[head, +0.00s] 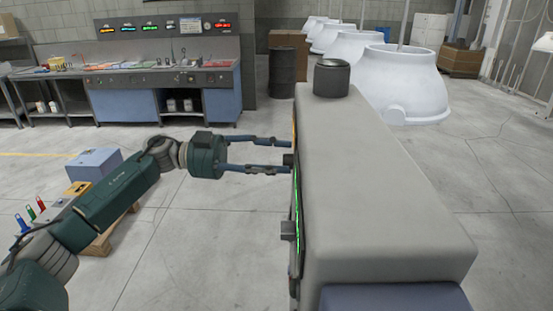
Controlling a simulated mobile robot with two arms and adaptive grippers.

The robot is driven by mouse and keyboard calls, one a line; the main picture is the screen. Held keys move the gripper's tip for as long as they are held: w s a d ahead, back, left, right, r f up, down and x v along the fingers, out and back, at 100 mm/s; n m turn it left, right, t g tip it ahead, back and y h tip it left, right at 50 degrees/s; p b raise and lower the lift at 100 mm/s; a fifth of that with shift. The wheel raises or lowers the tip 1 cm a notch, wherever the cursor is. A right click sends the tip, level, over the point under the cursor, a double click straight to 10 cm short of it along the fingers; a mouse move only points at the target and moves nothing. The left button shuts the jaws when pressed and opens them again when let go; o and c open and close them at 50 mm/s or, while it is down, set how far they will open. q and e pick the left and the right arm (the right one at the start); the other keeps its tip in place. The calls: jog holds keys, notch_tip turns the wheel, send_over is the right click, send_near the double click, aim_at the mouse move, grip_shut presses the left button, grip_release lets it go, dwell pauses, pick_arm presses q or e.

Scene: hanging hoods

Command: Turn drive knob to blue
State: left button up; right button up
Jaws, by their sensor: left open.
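A grey boxy machine (385,175) stands close in front, its control face turned left and seen nearly edge-on. A small dark knob (288,160) sticks out of that face near the far end. I cannot tell whether it is the drive knob, and no blue mark shows. A second dark knob-like part (288,230) sticks out nearer to me. My left gripper (289,156) comes in from the left with its fingers open, one on each side of the far knob in the picture. Contact cannot be told. My right gripper is not in view.
A green lit strip (298,215) runs along the control face. A dark cylinder (331,78) stands on the machine's far end. White hoods (400,85) and a workbench (165,80) stand behind. Floor between is clear.

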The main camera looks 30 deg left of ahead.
pick_arm(q)
grip_shut()
jog(key=shift+s+r+m+y+b, duration=0.1)
jog(key=shift+m+y+b, duration=0.05)
jog(key=shift+m+b, duration=1.65)
jog(key=shift+w+r+m+y+b, duration=0.1)
jog(key=shift+m+y+b, duration=0.1)
jog(key=shift+m+b, duration=1.6)
jog(key=shift+s+r+m+y+b, duration=0.1)
jog(key=shift+m+y+b, duration=0.05)
jog(key=shift+m+b, duration=1.6)
jog(key=shift+m, duration=0.35)
